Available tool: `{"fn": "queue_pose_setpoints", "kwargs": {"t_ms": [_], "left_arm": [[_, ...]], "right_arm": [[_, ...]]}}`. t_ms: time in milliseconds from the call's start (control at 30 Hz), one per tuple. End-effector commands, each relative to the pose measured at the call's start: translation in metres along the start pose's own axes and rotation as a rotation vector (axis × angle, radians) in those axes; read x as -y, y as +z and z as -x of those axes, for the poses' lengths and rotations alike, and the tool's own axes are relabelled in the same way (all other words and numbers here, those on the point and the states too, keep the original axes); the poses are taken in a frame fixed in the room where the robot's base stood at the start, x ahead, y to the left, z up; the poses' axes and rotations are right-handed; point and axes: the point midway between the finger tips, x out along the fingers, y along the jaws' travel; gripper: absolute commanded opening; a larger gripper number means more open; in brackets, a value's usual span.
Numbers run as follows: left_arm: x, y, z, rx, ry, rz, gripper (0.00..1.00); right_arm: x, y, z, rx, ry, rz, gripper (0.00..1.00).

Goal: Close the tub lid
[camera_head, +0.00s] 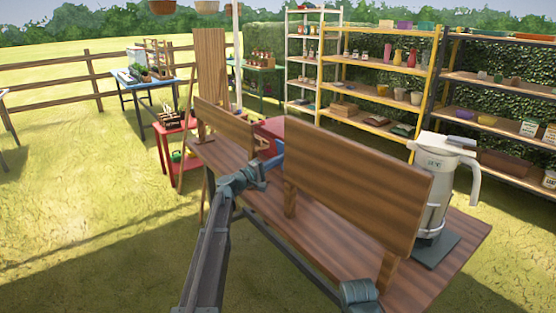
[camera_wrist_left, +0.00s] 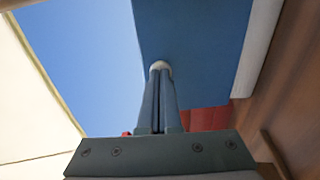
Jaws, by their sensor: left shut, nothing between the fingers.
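A red tub (camera_head: 270,128) stands on the wooden table, mostly hidden behind the upright boards and my arm. In the left wrist view a flat dark blue panel with a pale right edge, seemingly the tub lid (camera_wrist_left: 195,45), is raised above a strip of the red tub (camera_wrist_left: 208,118). My left gripper (camera_head: 275,158) is beside the tub in the head view. In the left wrist view its fingers (camera_wrist_left: 160,72) are together and empty, with the tips overlapping the panel's lower left corner; I cannot tell whether they touch.
Upright wooden boards (camera_head: 352,190) stand along the wooden table (camera_head: 295,232) and block part of the view. A white jug-like dispenser (camera_head: 436,180) stands at the right end. A red stand (camera_head: 176,150) is beyond the table to the left. Shelves (camera_head: 375,62) stand behind.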

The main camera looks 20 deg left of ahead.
Motion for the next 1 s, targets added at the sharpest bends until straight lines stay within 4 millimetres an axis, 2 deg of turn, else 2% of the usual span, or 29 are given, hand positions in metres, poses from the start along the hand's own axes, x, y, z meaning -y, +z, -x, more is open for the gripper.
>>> {"fn": "queue_pose_setpoints", "kwargs": {"t_ms": [33,100,400,600,1000], "left_arm": [[-0.011,0.0,-0.006,0.001,-0.022,-0.002,0.0],[-0.015,0.0,-0.011,0.002,-0.059,-0.002,0.0],[-0.021,0.0,-0.033,0.001,-0.21,-0.007,0.0],[-0.019,0.0,-0.05,0.0,-0.235,-0.008,0.0],[-0.019,0.001,-0.051,-0.001,-0.233,-0.007,0.0]], "right_arm": [[-0.002,0.001,0.016,0.0,0.0,0.0,0.5],[-0.003,0.002,0.029,0.0,0.0,0.0,0.5],[-0.007,0.004,0.071,0.0,0.0,0.0,0.5],[-0.007,0.005,0.078,0.0,0.0,0.0,0.5],[-0.007,0.005,0.077,0.0,0.0,0.0,0.5]]}}
